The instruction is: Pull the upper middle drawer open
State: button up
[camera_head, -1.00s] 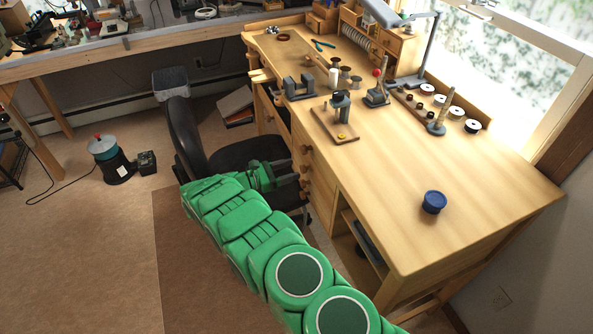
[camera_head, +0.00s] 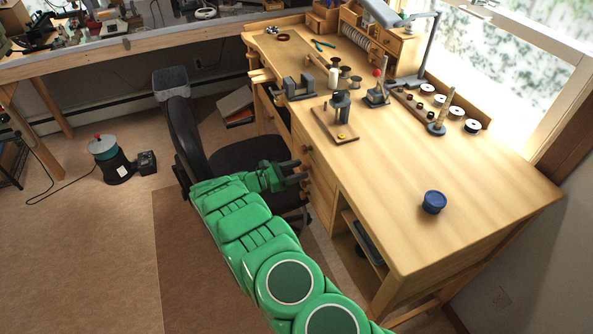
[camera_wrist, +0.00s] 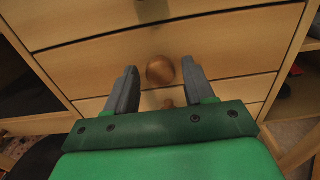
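The wooden desk's drawer stack faces my arm in the head view, with its fronts beside my gripper (camera_head: 301,171). In the wrist view, a drawer front (camera_wrist: 220,65) carries a round brown knob (camera_wrist: 160,70). My gripper's two grey fingers (camera_wrist: 159,88) are open, one to each side of this knob; I see no contact. The drawer fronts look closed. I cannot tell for certain which level the framed knob belongs to.
A black chair (camera_head: 245,155) stands close to my arm, against the desk's left side. The desk top (camera_head: 400,160) bears tools, spools and a blue container (camera_head: 434,202). An open shelf (camera_head: 362,240) lies right of the drawers.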

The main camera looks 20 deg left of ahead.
grip_shut()
jog(key=shift+a, duration=0.1)
jog(key=shift+v, duration=2.3)
jog(key=shift+o, duration=0.9)
grip_release()
jog(key=shift+r, duration=0.1)
